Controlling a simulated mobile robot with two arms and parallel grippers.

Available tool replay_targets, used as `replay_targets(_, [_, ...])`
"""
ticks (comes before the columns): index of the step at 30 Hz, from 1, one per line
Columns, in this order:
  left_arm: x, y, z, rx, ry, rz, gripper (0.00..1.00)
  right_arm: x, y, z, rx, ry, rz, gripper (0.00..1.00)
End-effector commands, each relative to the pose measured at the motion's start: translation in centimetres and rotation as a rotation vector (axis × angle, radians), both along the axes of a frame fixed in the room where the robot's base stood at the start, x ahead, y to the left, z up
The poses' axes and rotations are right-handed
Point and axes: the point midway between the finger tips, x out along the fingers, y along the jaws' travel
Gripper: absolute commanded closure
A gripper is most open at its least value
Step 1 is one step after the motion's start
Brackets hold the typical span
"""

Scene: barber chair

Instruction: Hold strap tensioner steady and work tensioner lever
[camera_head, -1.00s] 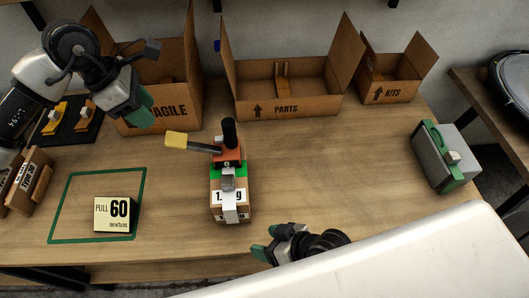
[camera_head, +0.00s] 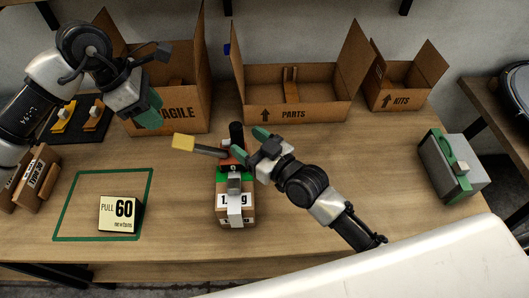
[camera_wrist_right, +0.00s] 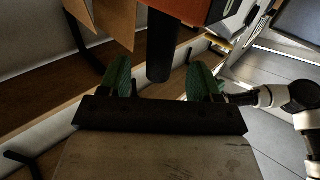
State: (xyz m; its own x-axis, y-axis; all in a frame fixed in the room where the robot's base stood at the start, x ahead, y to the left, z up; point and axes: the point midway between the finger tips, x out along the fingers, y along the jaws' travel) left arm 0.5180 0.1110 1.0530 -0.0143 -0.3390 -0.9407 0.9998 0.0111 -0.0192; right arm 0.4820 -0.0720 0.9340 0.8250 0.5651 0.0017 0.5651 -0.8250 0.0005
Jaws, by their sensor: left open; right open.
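The strap tensioner (camera_head: 229,161) has an orange body, a black upright handle (camera_head: 236,132) and a grey lever with a yellow end (camera_head: 183,142) reaching left. It sits on a strapped carton (camera_head: 221,205) with a partly covered label. My right gripper (camera_head: 255,149) is open just right of the tensioner, its green fingers toward the handle. In the right wrist view the black handle (camera_wrist_right: 160,50) shows between the open fingers (camera_wrist_right: 160,78), below the orange body (camera_wrist_right: 185,8); contact cannot be told. My left gripper (camera_head: 149,109) is open and empty, raised near the FRAGILE box, away from the lever.
A "PULL 60 newtons" block (camera_head: 120,214) stands inside a green outline (camera_head: 59,210) at left. Open boxes FRAGILE (camera_head: 185,118), PARTS (camera_head: 315,113) and KITS (camera_head: 402,99) line the back. A grey-green case (camera_head: 449,170) stands at right.

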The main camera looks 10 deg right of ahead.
Motion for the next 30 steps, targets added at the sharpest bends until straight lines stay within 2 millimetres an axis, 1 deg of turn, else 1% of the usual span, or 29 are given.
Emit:
replay_targets(1, [0.0, 0.0, 0.0, 0.000, 0.000, 0.000, 0.57, 0.8, 0.6, 0.1, 0.002, -0.001, 0.000, 0.37])
replay_targets(3, [0.0, 0.0, 0.0, 0.000, 0.000, 0.000, 0.57, 1.6, 1.2, 0.1, 0.001, 0.000, 0.001, 0.37])
replay_targets(9, [0.0, 0.0, 0.0, 0.000, 0.000, 0.000, 0.57, 3.2, 2.2, 0.0, 0.001, 0.001, 0.000, 0.37])
replay_targets(20, [0.0, 0.0, 0.0, 0.000, 0.000, 0.000, 0.57, 3.5, 2.5, -0.1, -0.001, 0.002, 0.001, 0.37])
replay_targets(30, [0.0, 0.0, 0.0, 0.000, 0.000, 0.000, 0.57, 3.5, 2.5, -0.1, -0.001, 0.002, 0.001, 0.89])
